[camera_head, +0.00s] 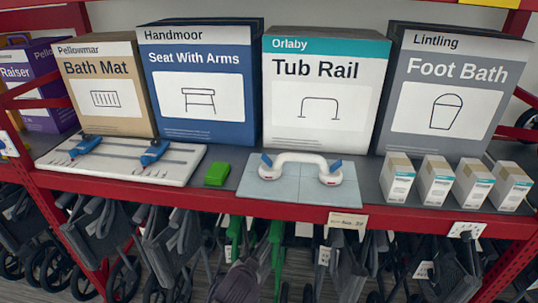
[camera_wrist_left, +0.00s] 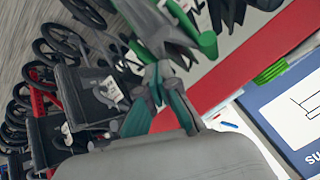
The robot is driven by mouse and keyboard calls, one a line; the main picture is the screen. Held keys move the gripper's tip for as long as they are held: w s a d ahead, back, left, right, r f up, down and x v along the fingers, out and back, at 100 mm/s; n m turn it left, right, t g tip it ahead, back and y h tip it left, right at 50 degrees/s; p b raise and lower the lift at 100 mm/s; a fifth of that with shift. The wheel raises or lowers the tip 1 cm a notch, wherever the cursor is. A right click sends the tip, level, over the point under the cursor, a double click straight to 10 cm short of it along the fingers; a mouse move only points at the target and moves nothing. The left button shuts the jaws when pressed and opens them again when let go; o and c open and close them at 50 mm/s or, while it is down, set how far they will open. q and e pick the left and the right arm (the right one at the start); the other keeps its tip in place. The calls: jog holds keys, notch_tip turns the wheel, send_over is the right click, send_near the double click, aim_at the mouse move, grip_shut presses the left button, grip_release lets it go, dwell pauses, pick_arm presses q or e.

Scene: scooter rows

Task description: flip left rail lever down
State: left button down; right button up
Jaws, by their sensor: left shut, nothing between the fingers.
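A white tub rail (camera_head: 300,158) with a round suction cup at each end sits on a light blue-grey tiled panel (camera_head: 300,191) on the shelf. Its left blue lever (camera_head: 266,160) is by the left cup and appears raised. Its right blue lever (camera_head: 336,166) also appears raised. My left gripper (camera_wrist_left: 160,92) shows in the left wrist view with teal-padded fingers closed together and nothing held. It is out in front of the red shelf edge, apart from the rail. The rail does not show in that view. My right gripper is in neither view.
A green block (camera_head: 217,174) lies left of the panel; a white board (camera_head: 120,158) with blue handles lies further left. Small white boxes (camera_head: 434,180) stand right. Large boxes, including the Tub Rail box (camera_head: 322,90), stand behind. Folded wheeled frames (camera_head: 180,235) hang below the red edge (camera_head: 300,211).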

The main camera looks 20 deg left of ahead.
pick_arm(q)
jog(key=w+r+m+t+y, duration=0.1)
jog(key=w+r+t+y, duration=0.1)
jog(key=w+r, duration=0.7)
jog(key=w+r+m+t+y, duration=0.1)
jog(key=w+r+t, duration=0.3)
jog(key=w+r, duration=0.5)
jog(key=w+m, duration=0.1)
jog(key=w, duration=0.4)
jog(key=shift+w+t+y, duration=0.3)
jog(key=shift+t+y, duration=0.1)
jog(key=shift+r, duration=0.1)
